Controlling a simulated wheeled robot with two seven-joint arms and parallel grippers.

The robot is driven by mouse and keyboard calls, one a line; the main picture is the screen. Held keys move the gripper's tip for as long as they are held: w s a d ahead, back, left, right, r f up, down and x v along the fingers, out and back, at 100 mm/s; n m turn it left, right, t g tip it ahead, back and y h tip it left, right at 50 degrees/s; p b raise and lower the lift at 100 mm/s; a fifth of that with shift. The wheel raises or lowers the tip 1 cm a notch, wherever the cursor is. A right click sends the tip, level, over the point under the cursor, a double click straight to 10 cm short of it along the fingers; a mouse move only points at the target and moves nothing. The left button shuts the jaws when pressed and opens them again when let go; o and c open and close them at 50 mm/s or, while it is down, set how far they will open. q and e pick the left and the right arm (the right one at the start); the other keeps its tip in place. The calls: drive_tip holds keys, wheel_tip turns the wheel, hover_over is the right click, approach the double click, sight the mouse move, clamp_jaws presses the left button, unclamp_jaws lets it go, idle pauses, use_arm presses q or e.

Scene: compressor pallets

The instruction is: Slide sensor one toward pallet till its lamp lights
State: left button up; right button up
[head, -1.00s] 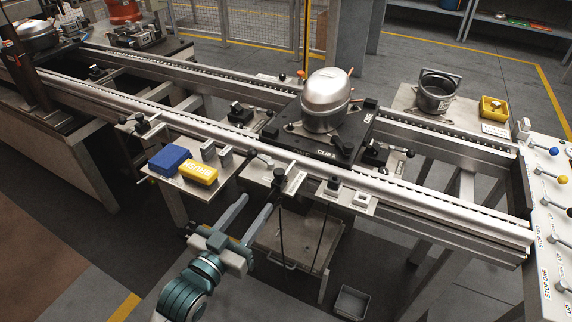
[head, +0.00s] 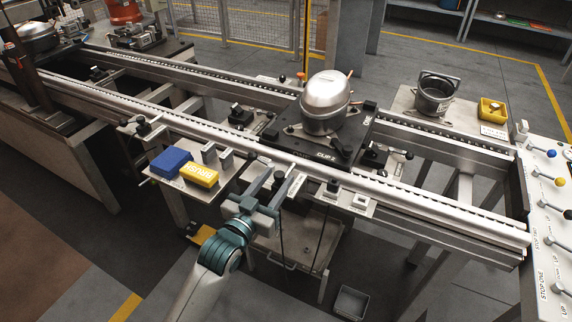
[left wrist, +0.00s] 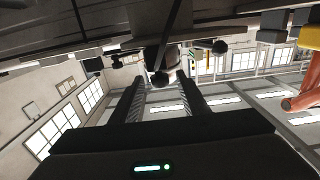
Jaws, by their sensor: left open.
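The black pallet (head: 352,148) sits on the rails and carries a silver compressor (head: 326,98). A small dark fitting with a ball knob (head: 279,173), possibly sensor one, stands at the near rail just left of the pallet's front. My left gripper (head: 273,182) is open, with its fingertips at this fitting. In the left wrist view, a dark post with round knobs (left wrist: 159,76) shows beyond and between the open fingers (left wrist: 158,92). I cannot tell whether the fingers touch it. I cannot make out a lit lamp on the fitting. My right gripper is out of view.
Small switches (head: 360,201) sit on a plate to the right. The lever panel (head: 550,230) is at far right. A grey bin (head: 351,302) stands on the floor.

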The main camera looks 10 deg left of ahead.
sight(282, 172)
use_arm(q)
drive_tip(key=shift+x, duration=3.1)
drive_tip(key=shift+c, duration=0.2)
drive_tip(key=shift+p, duration=0.3)
clamp_jaws()
